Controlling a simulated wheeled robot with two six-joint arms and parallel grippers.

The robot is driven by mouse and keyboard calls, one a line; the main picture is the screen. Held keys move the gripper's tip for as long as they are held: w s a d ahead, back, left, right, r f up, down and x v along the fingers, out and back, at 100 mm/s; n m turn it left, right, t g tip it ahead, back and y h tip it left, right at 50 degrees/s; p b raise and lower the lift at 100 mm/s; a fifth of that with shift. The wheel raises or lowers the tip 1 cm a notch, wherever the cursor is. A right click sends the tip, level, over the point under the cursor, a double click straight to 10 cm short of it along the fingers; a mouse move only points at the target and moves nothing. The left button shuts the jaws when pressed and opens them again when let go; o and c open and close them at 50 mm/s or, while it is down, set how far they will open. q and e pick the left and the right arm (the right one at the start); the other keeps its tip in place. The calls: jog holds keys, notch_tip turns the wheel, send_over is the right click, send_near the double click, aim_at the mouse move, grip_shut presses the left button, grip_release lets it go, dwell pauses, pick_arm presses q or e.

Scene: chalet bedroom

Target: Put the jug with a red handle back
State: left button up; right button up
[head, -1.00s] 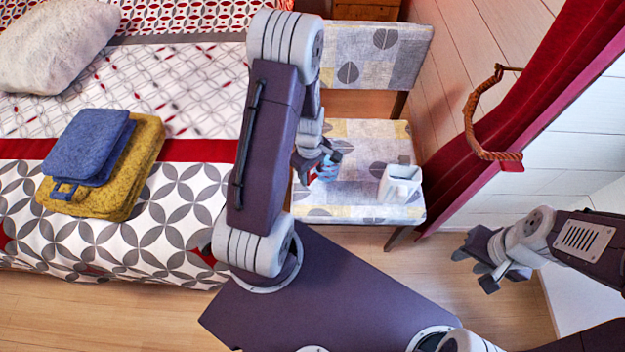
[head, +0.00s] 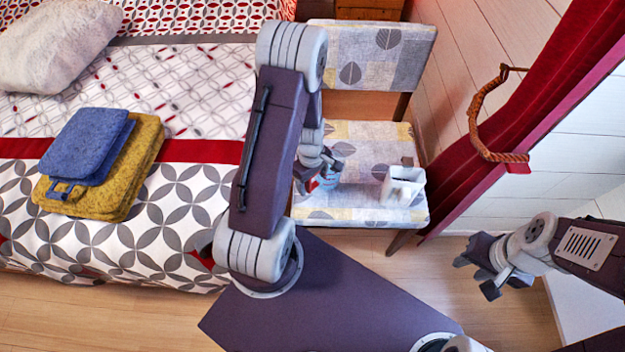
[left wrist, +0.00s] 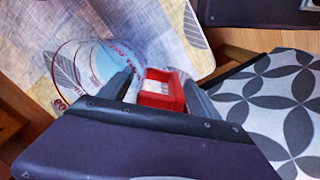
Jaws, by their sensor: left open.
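The jug with a red handle is clear glass with red markings. It stands on the chair seat, partly hidden by my left gripper in the head view (head: 329,180). In the left wrist view the glass body (left wrist: 84,68) is beyond the fingers, and its red handle (left wrist: 160,92) lies between them. My left gripper (head: 316,172) is open around the handle, its fingers apart in the left wrist view (left wrist: 160,98). Whether a finger touches the handle I cannot tell. My right gripper (head: 476,270) is away at the right, with nothing seen in it.
A red curtain (head: 500,125) hangs right. Wooden floor (head: 400,270) is open in front.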

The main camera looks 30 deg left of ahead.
pick_arm(q)
jog(key=r+p, duration=0.5)
jog(key=r, duration=0.7)
jog(key=shift+s+r, duration=0.1)
jog(key=shift+s, duration=0.1)
jog(key=s+d+r+m, duration=0.6)
jog(key=d+r+m, duration=0.2)
jog(key=m, duration=0.7)
jog(key=shift+d+r+t, duration=0.15)
jog(key=shift+d+t, duration=0.25)
jog(key=shift+d, duration=0.15)
notch_tip(320, 180, up, 19)
jog(key=p, duration=1.9)
